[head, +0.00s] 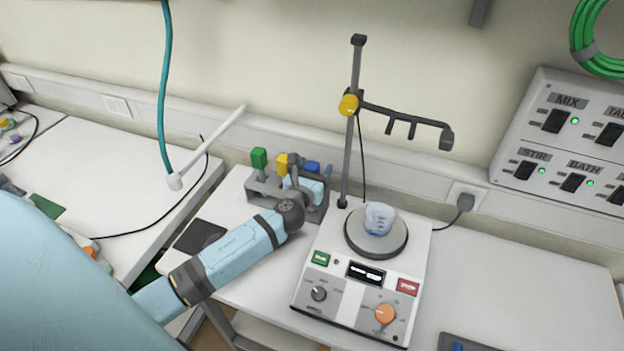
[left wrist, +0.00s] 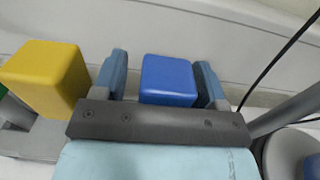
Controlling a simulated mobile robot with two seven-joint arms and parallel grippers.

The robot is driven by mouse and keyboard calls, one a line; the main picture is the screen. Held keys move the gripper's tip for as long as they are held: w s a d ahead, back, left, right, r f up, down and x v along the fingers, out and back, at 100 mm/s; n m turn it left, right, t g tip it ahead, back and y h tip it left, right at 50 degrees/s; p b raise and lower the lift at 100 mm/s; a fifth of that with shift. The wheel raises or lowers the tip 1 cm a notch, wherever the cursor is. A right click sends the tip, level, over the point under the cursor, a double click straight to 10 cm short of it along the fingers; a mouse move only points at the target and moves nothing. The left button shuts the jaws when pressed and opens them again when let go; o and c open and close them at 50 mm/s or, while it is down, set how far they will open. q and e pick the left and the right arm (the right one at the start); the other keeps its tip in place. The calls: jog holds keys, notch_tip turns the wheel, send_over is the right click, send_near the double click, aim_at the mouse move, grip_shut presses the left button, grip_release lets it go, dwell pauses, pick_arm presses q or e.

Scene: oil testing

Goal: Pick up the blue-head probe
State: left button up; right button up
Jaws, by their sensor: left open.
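The blue-head probe (head: 312,166) stands in a grey rack (head: 259,187) at the back of the table, at the right end of a row. In the left wrist view its blue block head (left wrist: 168,81) sits between the two fingers of my left gripper (left wrist: 162,80). The gripper is open, with a gap on the left of the head and a smaller one on the right. The head view also shows my left gripper (head: 314,180) at the rack, partly covering it. The probe's lower part is hidden. My right gripper is not in view.
A yellow-head probe (left wrist: 45,75) stands close left of my left gripper, and a green-head probe (head: 259,158) beyond it. A hotplate stirrer (head: 335,292) with a beaker (head: 379,218) and a tall stand (head: 356,75) is close on the right. The table's right part is mostly clear.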

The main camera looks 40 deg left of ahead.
pick_arm(q)
jog(key=shift+s, duration=0.1)
jog(key=shift+c, duration=0.5)
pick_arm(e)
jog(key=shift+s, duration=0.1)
pick_arm(q)
jog(key=c, duration=0.9)
jog(key=shift+r, duration=0.1)
